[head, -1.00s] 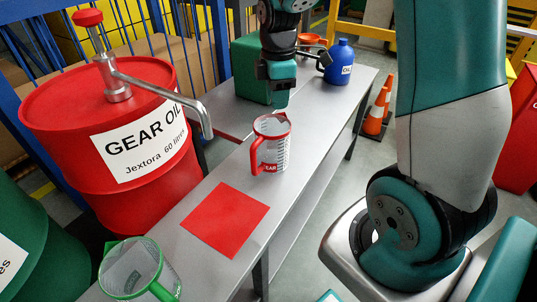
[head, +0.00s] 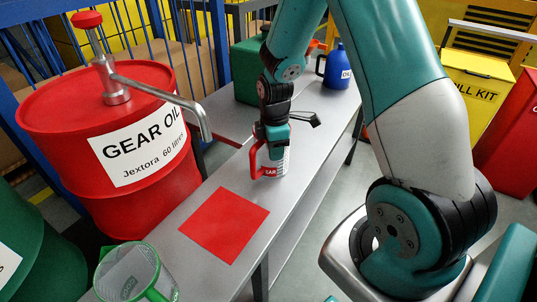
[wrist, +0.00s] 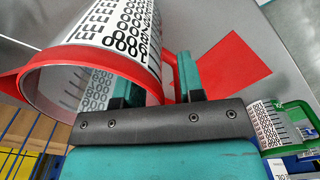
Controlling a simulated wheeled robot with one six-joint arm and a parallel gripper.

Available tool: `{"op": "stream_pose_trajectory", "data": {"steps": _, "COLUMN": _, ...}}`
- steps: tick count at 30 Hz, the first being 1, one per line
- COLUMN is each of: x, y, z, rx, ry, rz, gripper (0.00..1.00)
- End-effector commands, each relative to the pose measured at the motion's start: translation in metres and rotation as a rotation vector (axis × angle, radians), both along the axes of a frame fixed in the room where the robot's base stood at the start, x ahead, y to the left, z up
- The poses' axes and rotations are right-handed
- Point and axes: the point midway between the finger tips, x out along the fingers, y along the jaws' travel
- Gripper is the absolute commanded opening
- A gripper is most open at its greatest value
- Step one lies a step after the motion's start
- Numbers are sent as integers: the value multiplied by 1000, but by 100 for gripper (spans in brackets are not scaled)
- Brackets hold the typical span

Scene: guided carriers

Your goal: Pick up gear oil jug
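The gear oil jug (head: 275,168) is a clear measuring jug with a red rim, red handle and printed scale. It stands upright on the grey bench. My gripper (head: 272,132) is down at its top from above, hiding part of the rim. In the wrist view, the jug (wrist: 125,35) lies across the upper left. My gripper's fingers (wrist: 150,82) are apart, with the red rim and handle between them. One finger shows through the jug's mouth or clear wall; the other is beyond the handle. I cannot make out firm contact.
A red square (head: 224,223) lies on the bench (head: 188,250) in front of the jug. A green-rimmed jug (head: 135,275) stands at the near end. The red gear oil drum (head: 95,165) with its pump spout is at left. A blue oil can (head: 336,66) and green box (head: 247,75) stand behind.

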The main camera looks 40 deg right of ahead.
Motion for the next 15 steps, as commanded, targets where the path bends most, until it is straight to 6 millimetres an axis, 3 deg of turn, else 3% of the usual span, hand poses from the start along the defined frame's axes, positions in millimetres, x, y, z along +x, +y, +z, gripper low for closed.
{"op": "stream_pose_trajectory", "data": {"steps": 7, "x": 0, "y": 0, "z": -2, "rx": 0, "ry": -1, "rz": 0, "gripper": 36}}
{"op": "stream_pose_trajectory", "data": {"steps": 12, "x": 0, "y": 0, "z": -2, "rx": 0, "ry": -1, "rz": 0, "gripper": 0}}
{"op": "stream_pose_trajectory", "data": {"steps": 15, "x": 0, "y": 0, "z": -2, "rx": 0, "ry": -1, "rz": 0, "gripper": 0}}
